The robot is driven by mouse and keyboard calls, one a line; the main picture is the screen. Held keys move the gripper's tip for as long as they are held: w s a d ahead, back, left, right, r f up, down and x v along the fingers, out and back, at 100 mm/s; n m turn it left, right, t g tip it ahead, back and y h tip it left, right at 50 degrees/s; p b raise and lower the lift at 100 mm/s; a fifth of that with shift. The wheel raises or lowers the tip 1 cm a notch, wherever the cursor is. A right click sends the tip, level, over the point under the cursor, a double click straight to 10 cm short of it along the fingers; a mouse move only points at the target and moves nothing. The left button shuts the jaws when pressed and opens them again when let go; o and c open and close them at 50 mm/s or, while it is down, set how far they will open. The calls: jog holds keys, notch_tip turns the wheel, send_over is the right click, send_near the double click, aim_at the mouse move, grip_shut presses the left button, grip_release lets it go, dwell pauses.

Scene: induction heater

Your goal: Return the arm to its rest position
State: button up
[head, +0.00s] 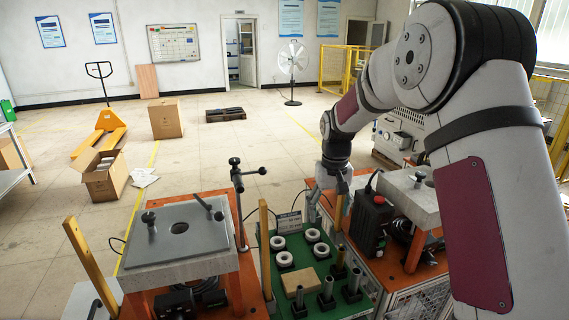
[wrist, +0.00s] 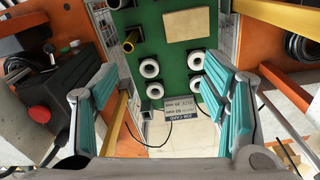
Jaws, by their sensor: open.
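My arm reaches in from the right of the head view and bends down to my gripper (head: 326,195) over the back of the green board (head: 262,262). In the wrist view my gripper (wrist: 160,92) has its teal-padded fingers spread wide, with nothing between them. The board (wrist: 170,50) lies below, apart from the fingers. White rings (head: 277,242) sit on it, and they also show in the wrist view (wrist: 149,68). A tan block (head: 299,281) and several upright tubes (head: 327,286) stand nearer the front.
A heater station with a grey plate (head: 180,230) stands left of the board. A black box with a red button (head: 372,220) stands close right of my gripper. Yellow posts (head: 75,250) and a black lever stand (head: 238,190) rise nearby. The floor behind is mostly open.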

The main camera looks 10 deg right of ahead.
jog(key=s+r+t, duration=0.3)
jog(key=s+r, duration=1.3)
jog(key=r, duration=0.1)
jog(key=s+r+t, duration=0.1)
jog(key=s+t, duration=0.1)
jog(key=s, duration=1.6)
jog(key=shift+s, duration=0.25)
jog(key=shift+w, duration=0.1)
